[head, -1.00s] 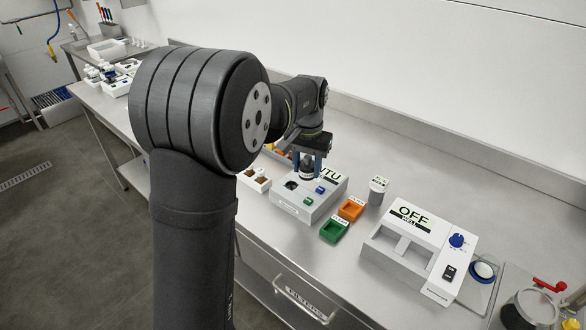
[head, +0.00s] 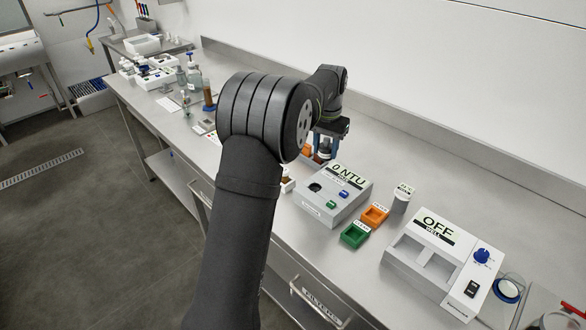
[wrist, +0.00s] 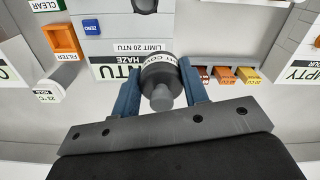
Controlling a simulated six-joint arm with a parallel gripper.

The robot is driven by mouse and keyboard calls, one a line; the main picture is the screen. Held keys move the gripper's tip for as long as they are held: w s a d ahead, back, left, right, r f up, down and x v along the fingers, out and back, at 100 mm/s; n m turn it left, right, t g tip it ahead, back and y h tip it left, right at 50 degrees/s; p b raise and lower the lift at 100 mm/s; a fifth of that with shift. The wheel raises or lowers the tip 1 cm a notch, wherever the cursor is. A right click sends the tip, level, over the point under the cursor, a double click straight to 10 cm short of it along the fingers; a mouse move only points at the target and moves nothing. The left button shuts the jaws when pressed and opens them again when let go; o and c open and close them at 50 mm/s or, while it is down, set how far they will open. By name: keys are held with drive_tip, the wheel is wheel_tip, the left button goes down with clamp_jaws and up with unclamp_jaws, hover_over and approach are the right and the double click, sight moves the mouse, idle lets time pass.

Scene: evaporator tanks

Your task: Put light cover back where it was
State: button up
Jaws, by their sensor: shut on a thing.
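My gripper (head: 326,145) is shut on the light cover (wrist: 160,76), a dark round cap with a white label and a grey knob. In the wrist view the blue fingers of my gripper (wrist: 160,85) hold it from both sides. In the head view the cover is small and partly hidden by the fingers and arm. The white turbidity meter (head: 333,195), reading 0 NTU, stands on the bench just in front of and right of the gripper. Its dark round well (head: 315,187) is uncovered; part of the well (wrist: 145,5) shows at the wrist view's top edge.
Orange (head: 375,215) and green (head: 355,235) trays sit right of the meter, near a grey cylinder (head: 400,201). A white OFF unit (head: 436,256) stands farther right. Small coloured blocks (wrist: 224,76) lie beside the cover in the wrist view.

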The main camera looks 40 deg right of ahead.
drive_tip(key=w+f, duration=0.2)
drive_tip(key=w, duration=0.2)
drive_tip(key=w+f, duration=0.3)
drive_tip(key=w, duration=0.2)
drive_tip(key=w+f, duration=0.2)
drive_tip(key=w, duration=0.2)
drive_tip(key=shift+w+a+f, duration=0.2)
drive_tip(key=shift+a+f, duration=0.15)
drive_tip(key=shift+f, duration=2.05)
drive_tip(key=shift+f, duration=0.2)
drive_tip(key=o, duration=1)
drive_tip(key=shift+o, duration=0.2)
drive_tip(key=shift+r, duration=0.15)
wheel_tip(320, 180, up, 12)
